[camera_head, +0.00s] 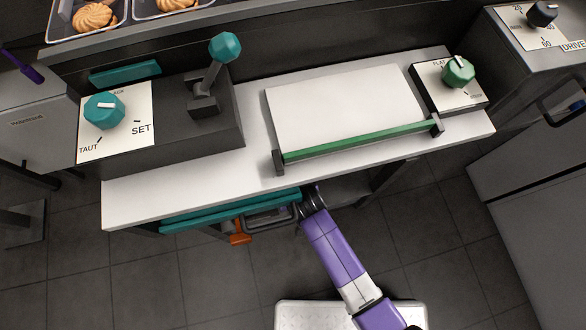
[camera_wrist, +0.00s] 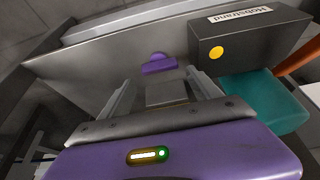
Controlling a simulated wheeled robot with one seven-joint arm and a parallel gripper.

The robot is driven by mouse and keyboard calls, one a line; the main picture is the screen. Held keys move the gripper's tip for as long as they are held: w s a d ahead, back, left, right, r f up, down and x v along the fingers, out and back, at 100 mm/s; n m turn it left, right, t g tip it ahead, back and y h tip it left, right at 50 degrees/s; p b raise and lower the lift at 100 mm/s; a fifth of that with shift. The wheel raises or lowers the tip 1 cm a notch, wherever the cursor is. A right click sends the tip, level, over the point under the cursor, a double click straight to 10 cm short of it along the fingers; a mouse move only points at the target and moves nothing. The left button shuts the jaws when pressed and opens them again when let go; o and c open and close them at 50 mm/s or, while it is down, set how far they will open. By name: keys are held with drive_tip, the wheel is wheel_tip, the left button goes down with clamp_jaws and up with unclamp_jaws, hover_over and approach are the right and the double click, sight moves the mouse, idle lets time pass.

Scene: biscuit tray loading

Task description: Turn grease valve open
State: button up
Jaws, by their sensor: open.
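No part is labelled as a grease valve. An orange handle-like part (camera_head: 240,234) shows below the bench's front edge in the head view, left of my wrist. An orange bar (camera_wrist: 299,57) also shows at the right edge of the wrist view, past a teal block (camera_wrist: 262,100); I cannot tell if it is the same part. My gripper (camera_wrist: 160,84) is open, with its two pale fingers apart and nothing clearly held. A small purple piece (camera_wrist: 160,63) on a grey surface lies just beyond the fingertips. The bench partly hides my gripper in the head view.
A grey box (camera_wrist: 265,30) with a yellow button stands right of my fingers. Above is the white bench (camera_head: 140,200), with a teal TAUT/SET knob (camera_head: 104,111), a teal-topped lever (camera_head: 224,48), a green-edged plate (camera_head: 340,105) and a green knob (camera_head: 458,72).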

drive_tip(key=b+x, duration=0.2)
drive_tip(key=x, duration=0.3)
drive_tip(key=c, duration=1.1)
